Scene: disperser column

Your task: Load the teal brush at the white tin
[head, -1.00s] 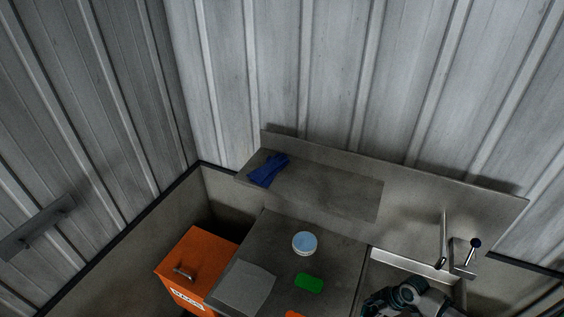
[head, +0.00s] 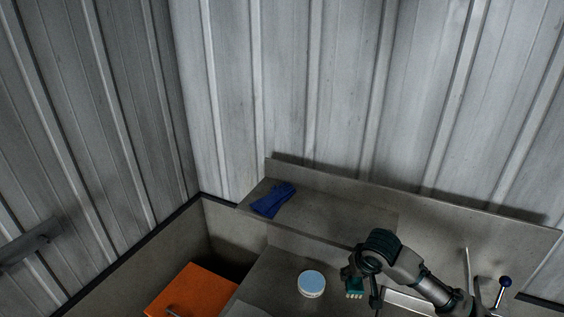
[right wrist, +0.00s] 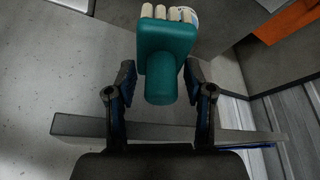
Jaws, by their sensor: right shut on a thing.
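The white tin (head: 311,284), with a pale blue top face, stands on the grey counter in the head view. The teal brush (head: 354,285) is to the right of the tin, apart from it, with its pale bristle tufts pointing down. My right gripper (head: 366,275) is shut on the brush. In the right wrist view the teal brush (right wrist: 168,60) sits between the fingers of my right gripper (right wrist: 160,92), its pale tufts at the far end. Part of the white tin (right wrist: 187,16) shows just behind the tufts. My left gripper is not in view.
A blue cloth or glove (head: 272,200) lies on the raised ledge (head: 335,217) at the back. An orange box (head: 192,291) stands at lower left. A lever with a dark blue knob (head: 505,282) and a tap are at right, by the sink.

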